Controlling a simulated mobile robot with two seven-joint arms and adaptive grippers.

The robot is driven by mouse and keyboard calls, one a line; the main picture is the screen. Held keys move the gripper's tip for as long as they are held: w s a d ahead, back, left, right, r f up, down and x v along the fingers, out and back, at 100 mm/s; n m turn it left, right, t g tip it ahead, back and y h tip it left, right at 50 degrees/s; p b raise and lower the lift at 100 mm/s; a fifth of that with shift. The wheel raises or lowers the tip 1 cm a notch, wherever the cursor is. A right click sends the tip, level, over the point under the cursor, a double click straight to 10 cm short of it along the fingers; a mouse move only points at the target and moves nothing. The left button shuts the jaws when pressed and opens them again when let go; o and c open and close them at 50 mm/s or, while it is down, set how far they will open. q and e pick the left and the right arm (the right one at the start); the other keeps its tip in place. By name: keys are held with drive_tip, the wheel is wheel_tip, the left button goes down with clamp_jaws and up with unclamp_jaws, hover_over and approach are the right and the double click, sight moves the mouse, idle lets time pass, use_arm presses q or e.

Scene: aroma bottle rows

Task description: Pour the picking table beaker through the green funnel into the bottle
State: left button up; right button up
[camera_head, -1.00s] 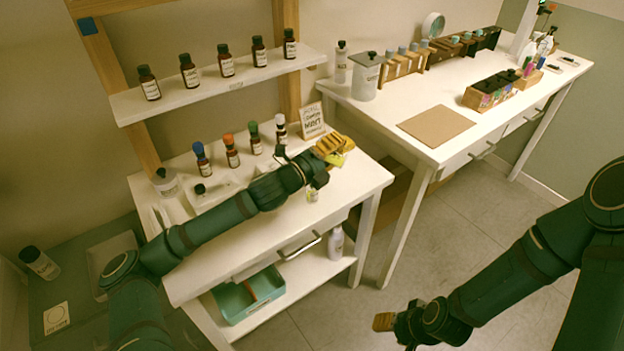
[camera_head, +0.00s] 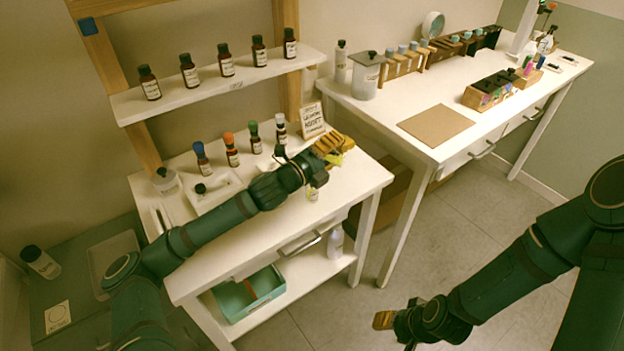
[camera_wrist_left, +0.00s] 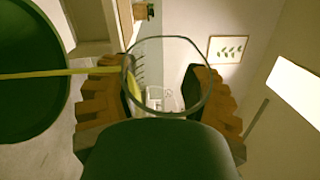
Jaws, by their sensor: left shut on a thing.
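My left gripper (camera_head: 330,146) is over the right part of the small white table, with its wooden-coloured fingers shut on the clear glass beaker. The beaker's round rim (camera_wrist_left: 167,38) shows between the fingers in the left wrist view. A yellow-green patch (camera_head: 338,159) shows beside the fingers; I cannot tell if it is the contents. I cannot make out the green funnel clearly. My right gripper (camera_head: 383,320) hangs low over the floor; its opening is unclear.
Bottles with blue (camera_head: 201,158), orange (camera_head: 230,148), green (camera_head: 254,137) and white caps stand behind my left arm, near a small sign (camera_head: 312,119). A shelf (camera_head: 215,92) with several brown bottles is above. A longer table (camera_head: 370,109) stands right.

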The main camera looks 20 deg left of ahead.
use_arm(q)
drive_tip(key=shift+a+r+n+t+p, duration=0.15)
drive_tip(key=shift+r+n+t+p, duration=0.15)
drive_tip(key=shift+n+p, duration=0.7)
idle(2.4)
drive_tip(key=shift+a+f+p, duration=0.1)
drive_tip(key=shift+f+p, duration=0.1)
drive_tip(key=shift+p, duration=0.2)
idle(0.9)
drive_tip(key=shift+s+f, duration=0.1)
drive_tip(key=shift+f, duration=0.1)
idle(0.5)
drive_tip(key=shift+s+f+n, duration=0.1)
drive_tip(key=shift+n, duration=0.2)
idle(0.4)
idle(0.6)
drive_tip(key=shift+d+m+p, duration=0.2)
drive_tip(key=shift+m+p, duration=0.2)
drive_tip(key=shift+p, duration=0.55)
drive_tip(key=shift+w+d+m+p, duration=0.25)
drive_tip(key=shift+d+m+p, duration=0.2)
drive_tip(key=shift+p, duration=0.25)
drive_tip(key=shift+a+r+m+p, duration=0.25)
drive_tip(key=shift+m+p, duration=0.2)
drive_tip(key=shift+p, duration=0.15)
drive_tip(key=shift+f+g, duration=0.15)
drive_tip(key=shift+g, duration=0.25)
